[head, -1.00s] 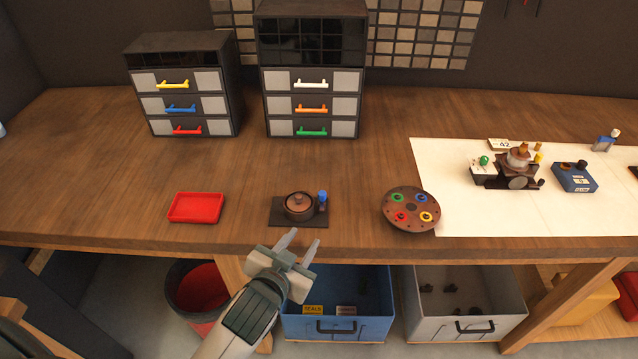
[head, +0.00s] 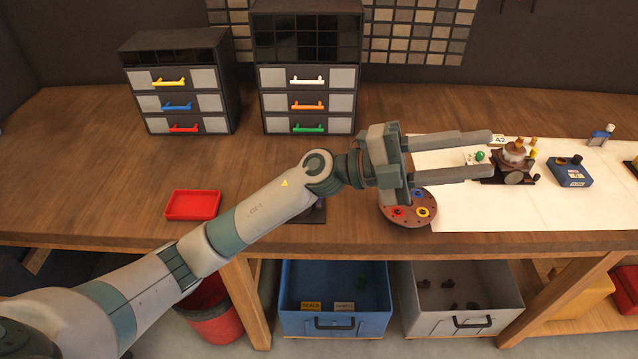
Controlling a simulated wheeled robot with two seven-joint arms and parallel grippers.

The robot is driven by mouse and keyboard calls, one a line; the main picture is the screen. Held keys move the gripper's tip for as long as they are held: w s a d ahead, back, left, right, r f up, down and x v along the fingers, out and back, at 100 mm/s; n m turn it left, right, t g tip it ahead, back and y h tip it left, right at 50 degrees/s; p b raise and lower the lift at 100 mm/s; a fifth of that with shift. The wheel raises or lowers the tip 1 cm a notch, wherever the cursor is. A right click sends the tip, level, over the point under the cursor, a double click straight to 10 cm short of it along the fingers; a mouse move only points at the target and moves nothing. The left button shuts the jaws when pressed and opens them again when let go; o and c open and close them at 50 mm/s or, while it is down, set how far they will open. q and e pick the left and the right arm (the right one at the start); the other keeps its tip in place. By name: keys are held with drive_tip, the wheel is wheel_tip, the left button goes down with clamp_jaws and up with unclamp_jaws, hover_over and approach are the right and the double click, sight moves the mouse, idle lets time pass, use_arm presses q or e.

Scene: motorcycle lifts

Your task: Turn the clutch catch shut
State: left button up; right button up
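My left arm reaches in from the lower left across the bench. Its gripper (head: 491,155) is open and empty, with two parallel fingers pointing right, over the edge of the white mat. Beyond the fingertips stands a brown and dark metal assembly (head: 514,161) with brass-coloured posts and a green knob beside it. The small dark plate (head: 318,212) with the copper round part and blue-tipped post is mostly hidden behind my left forearm. I cannot tell which part is the clutch catch. My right gripper is not in view.
A round brown disc (head: 408,216) with coloured rings sits below my gripper, partly covered. A blue box (head: 570,172) stands on the white mat (head: 470,222). A red tray (head: 193,205) lies left; two drawer units (head: 180,85) stand behind. Bins sit under the bench.

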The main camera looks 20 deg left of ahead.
use_arm(q)
drive_tip(key=w+a+f+m+g+y, duration=0.2)
drive_tip(key=a+f+m+g+y, duration=0.3)
drive_tip(key=f+y, duration=0.55)
drive_tip(key=w+a+r+n+t+y, duration=0.1)
drive_tip(key=w+a+y, duration=0.3)
drive_tip(key=a, duration=0.7)
drive_tip(key=w+a+r+n+t+y, duration=0.1)
drive_tip(key=w+a+y, duration=0.4)
drive_tip(key=a, duration=0.6)
drive_tip(key=shift+w+r+t+y, duration=0.25)
drive_tip(key=shift+r+t+y, duration=0.2)
drive_tip(key=shift+y, duration=0.8)
drive_tip(key=shift+f, duration=0.1)
